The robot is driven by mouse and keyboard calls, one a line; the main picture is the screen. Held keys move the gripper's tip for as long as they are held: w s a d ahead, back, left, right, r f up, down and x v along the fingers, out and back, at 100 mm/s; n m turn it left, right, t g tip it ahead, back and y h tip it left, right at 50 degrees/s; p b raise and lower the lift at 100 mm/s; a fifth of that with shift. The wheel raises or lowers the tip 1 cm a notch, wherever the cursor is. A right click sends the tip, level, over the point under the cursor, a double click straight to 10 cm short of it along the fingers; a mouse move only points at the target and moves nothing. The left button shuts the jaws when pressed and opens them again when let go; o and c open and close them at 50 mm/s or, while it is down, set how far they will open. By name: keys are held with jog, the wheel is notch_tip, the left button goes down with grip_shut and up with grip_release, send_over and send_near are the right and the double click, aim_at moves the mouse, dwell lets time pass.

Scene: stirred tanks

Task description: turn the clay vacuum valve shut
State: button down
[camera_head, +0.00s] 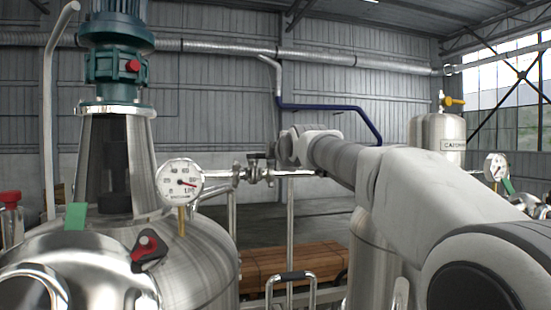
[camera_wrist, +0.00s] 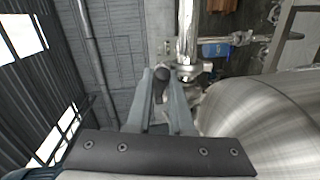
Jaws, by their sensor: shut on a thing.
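In the head view a valve (camera_head: 257,173) sits on the steel pipe between the left tank and my arm. Its dark handle (camera_head: 257,156) is at my gripper (camera_head: 274,150), whose fingers are small and partly hidden there. In the wrist view the two fingers of my gripper (camera_wrist: 161,76) are closed around a dark rounded handle (camera_wrist: 160,86). The steel valve body (camera_wrist: 188,72) is just right of the fingertips. No clay colour shows on the handle, and I cannot read its exact angle.
A dial gauge (camera_head: 180,183) stands left of the valve. The steel tank (camera_head: 195,260) has a red-handled fitting (camera_head: 147,247) on top. A dark blue pipe (camera_head: 335,107) bends behind my arm. In the wrist view a blue part (camera_wrist: 214,49) lies beyond the valve.

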aim_at(258, 157)
jog(key=s+a+m+h+b, duration=0.1)
jog(key=m+h, duration=0.1)
jog(key=h, duration=0.1)
jog(key=a+m+h, duration=0.1)
jog(key=m+h, duration=0.1)
jog(key=h, duration=0.1)
jog(key=s+a+m+h+b, duration=0.1)
jog(key=m+h, duration=0.1)
jog(key=h, duration=0.1)
jog(key=shift+s+a+r+m+g+h+b, duration=0.1)
jog(key=shift+s+a+m+g+h+b, duration=0.2)
jog(key=shift+m+g, duration=0.1)
jog(key=shift+s+a+m+g+h+p, duration=0.1)
jog(key=shift+a+m+g+h+p, duration=0.1)
jog(key=shift+m+h+p, duration=0.2)
jog(key=shift+s+a+m+g+h+p, duration=0.1)
jog(key=shift+m+g+h+p, duration=0.15)
jog(key=shift+h, duration=0.25)
jog(key=shift+m, duration=0.25)
jog(key=c, duration=1.1)
grip_release()
jog(key=shift+w, duration=0.1)
